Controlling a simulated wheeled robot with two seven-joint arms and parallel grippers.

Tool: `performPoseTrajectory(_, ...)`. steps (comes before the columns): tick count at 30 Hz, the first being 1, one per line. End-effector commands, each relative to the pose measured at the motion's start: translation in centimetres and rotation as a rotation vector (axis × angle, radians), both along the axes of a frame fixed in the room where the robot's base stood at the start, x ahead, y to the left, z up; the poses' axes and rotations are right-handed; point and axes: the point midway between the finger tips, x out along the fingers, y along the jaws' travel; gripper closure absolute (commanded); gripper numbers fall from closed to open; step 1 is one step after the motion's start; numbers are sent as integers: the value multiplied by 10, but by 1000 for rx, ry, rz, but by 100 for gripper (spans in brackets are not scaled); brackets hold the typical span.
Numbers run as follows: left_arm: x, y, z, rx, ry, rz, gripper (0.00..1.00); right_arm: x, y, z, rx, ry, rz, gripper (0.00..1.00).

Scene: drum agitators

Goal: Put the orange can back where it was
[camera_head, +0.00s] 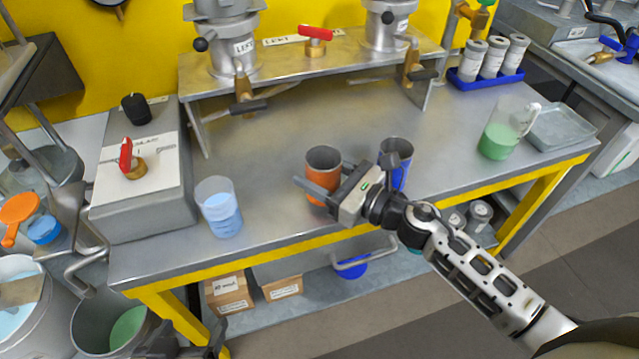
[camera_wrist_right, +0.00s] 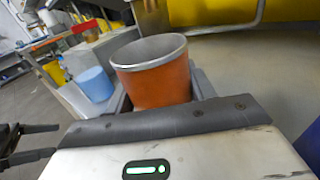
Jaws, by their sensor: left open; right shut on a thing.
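The orange can (camera_head: 323,160) is upright near the front edge of the metal bench, with an open top and grey rim. My right gripper (camera_head: 325,182) is shut on it, with one finger on each side; the can also fills the middle of the right wrist view (camera_wrist_right: 155,82). Its lower part is partly hidden by a finger, and I cannot tell if its base touches the bench. My left gripper (camera_head: 215,338) is low at the bottom left, in front of the bench, dark and partly cut off; its spread, empty fingers seem to show at the left of the wrist view (camera_wrist_right: 28,143).
A blue can (camera_head: 400,152) stands just right of my right gripper. A beaker of blue liquid (camera_head: 220,208) is to the left, and a jug of green liquid (camera_head: 502,130) to the right. A raised metal stand (camera_head: 345,62) is behind. The bench middle is clear.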

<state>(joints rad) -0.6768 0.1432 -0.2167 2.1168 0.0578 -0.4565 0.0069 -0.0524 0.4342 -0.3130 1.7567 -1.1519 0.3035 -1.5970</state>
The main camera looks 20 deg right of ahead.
Motion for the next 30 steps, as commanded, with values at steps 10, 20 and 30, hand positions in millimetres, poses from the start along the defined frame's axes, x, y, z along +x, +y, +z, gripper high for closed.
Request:
performPoseTrajectory(10, 2, -1, 0, -14, -11, 4, 20, 0, 0, -15, 0, -2, -1, 74)
performPoseTrajectory(20, 1, -2, -3, -19, -7, 4, 20, 0, 0, -18, 0, -1, -1, 24)
performPoseTrajectory(30, 1, -1, 3, -13, -8, 5, 20, -1, 0, -12, 0, -1, -1, 24)
